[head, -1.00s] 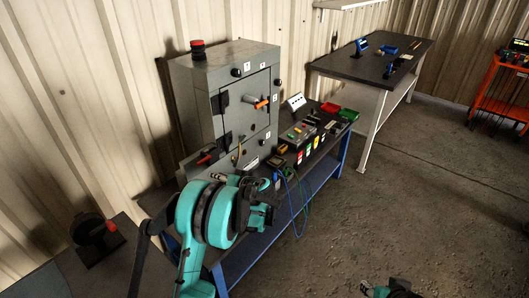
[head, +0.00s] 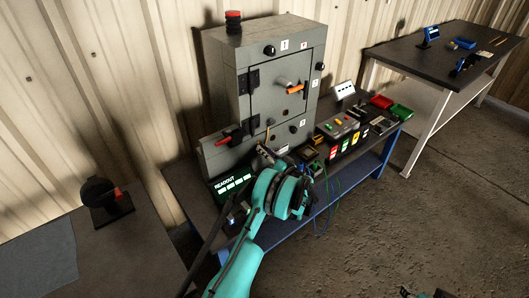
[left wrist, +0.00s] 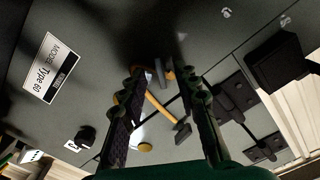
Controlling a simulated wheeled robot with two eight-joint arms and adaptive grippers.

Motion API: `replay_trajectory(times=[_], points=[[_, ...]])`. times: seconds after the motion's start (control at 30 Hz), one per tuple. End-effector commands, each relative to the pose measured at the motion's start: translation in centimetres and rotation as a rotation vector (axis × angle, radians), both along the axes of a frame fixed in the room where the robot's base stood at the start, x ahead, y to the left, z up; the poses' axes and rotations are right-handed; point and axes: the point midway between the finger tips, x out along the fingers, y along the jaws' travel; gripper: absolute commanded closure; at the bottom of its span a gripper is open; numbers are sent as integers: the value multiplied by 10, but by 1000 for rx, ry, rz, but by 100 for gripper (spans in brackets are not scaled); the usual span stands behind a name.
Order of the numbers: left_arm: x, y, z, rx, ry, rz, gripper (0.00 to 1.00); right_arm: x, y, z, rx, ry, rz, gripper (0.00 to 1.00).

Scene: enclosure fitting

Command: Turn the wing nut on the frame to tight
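The grey cabinet (head: 250,95) stands on the bench with its door shut. Its front frame carries black knobs beside number labels, such as the upper knob (head: 269,50) and the lower knob (head: 293,128). I cannot tell for sure which part is the wing nut. My left gripper (head: 264,150) is in front of the cabinet's lower front. My right gripper (head: 426,293) barely shows at the bottom edge.
A readout screen (head: 233,184) is close to my left arm. Another table (head: 440,60) is behind.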

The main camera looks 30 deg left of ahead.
Motion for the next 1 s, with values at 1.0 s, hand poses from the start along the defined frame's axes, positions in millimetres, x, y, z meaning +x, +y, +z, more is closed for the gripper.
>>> replay_trajectory(times=[1.0], points=[[4,10,0,21,54,0,100,0,0,-3,0,0,0,60]])
